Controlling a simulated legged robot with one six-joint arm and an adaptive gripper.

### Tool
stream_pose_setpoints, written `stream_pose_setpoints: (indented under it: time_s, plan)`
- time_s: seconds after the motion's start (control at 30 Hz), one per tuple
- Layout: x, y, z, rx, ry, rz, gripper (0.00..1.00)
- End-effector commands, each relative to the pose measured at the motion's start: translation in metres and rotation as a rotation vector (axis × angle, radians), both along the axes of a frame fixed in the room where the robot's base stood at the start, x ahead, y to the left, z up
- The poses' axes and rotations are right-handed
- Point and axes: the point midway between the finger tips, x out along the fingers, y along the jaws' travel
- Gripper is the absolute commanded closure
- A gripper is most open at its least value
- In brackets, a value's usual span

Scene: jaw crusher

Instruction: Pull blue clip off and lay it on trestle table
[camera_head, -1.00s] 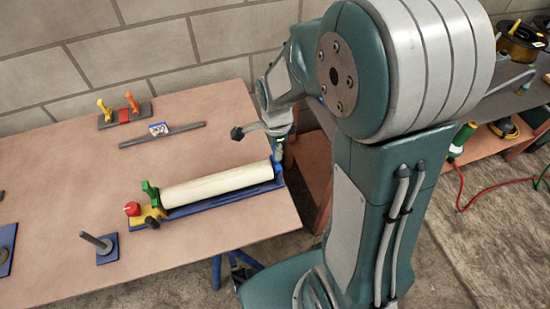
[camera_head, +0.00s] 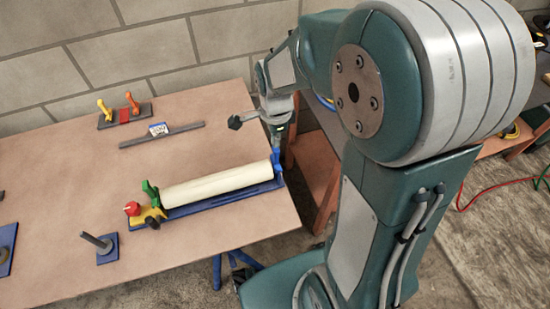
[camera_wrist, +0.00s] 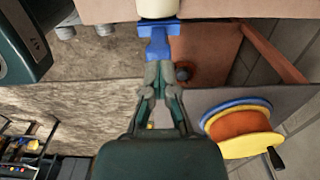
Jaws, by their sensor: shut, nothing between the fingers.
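The blue clip (camera_head: 277,160) is at the right end of a cream roller (camera_head: 215,186), which lies in a long blue holder (camera_head: 225,202) on the trestle table (camera_head: 80,185). In the wrist view the blue clip (camera_wrist: 158,46) stands at the roller's end, near the table edge. My gripper (camera_head: 277,147) hangs over that end. In the wrist view my gripper (camera_wrist: 158,66) has its fingertips together just at the clip's near end. It is shut with nothing held. Whether the tips touch the clip cannot be told.
A green clip (camera_head: 150,192), yellow block (camera_head: 149,214) and red knob (camera_head: 132,208) are at the roller's left end. A blue-based peg (camera_head: 105,246) stands nearby. A grey bar (camera_head: 165,135) lies further back. The middle of the table is bare. A spool (camera_wrist: 240,128) sits beside my gripper.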

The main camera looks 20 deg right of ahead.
Motion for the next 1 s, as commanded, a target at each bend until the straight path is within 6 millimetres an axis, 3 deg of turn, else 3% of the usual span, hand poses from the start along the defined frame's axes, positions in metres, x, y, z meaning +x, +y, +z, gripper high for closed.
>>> stream_pose_setpoints:
  time_s: [0.7, 0.73, 0.8, 1.0]
  plan:
    - [-0.001, 0.0, 0.015, 0.0, 0.002, 0.0, 1.0]
    - [-0.001, 0.0, 0.015, 0.0, 0.002, 0.0, 0.94]
    - [-0.001, 0.0, 0.015, 0.0, 0.002, 0.0, 0.62]
    - [-0.001, 0.0, 0.015, 0.0, 0.002, 0.0, 0.62]
